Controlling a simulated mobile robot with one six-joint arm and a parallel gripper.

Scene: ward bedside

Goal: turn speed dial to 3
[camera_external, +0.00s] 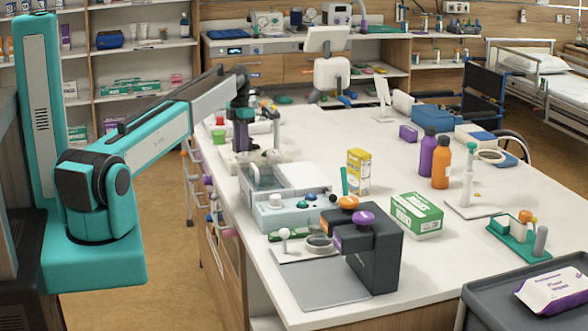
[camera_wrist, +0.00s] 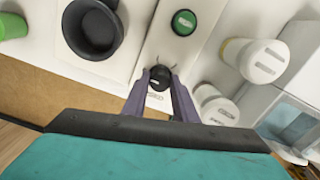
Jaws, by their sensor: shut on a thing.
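The speed dial appears as a small black round knob (camera_wrist: 160,74) on a white panel in the wrist view. My gripper (camera_wrist: 159,86) reaches down to it, with a purple-grey finger on each side, shut on the knob. A pale mark shows on the knob, but I cannot read its setting. In the external view my gripper (camera_external: 243,147) is low over the far left part of the table, and the dial is hidden behind it.
A green button (camera_wrist: 184,22) sits on the same panel, with a black cup-like part (camera_wrist: 92,30) to its left. White-lidded containers (camera_wrist: 253,62) stand close on the right. A clear-sided box (camera_external: 264,176) stands nearer the camera on the white table (camera_external: 460,275).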

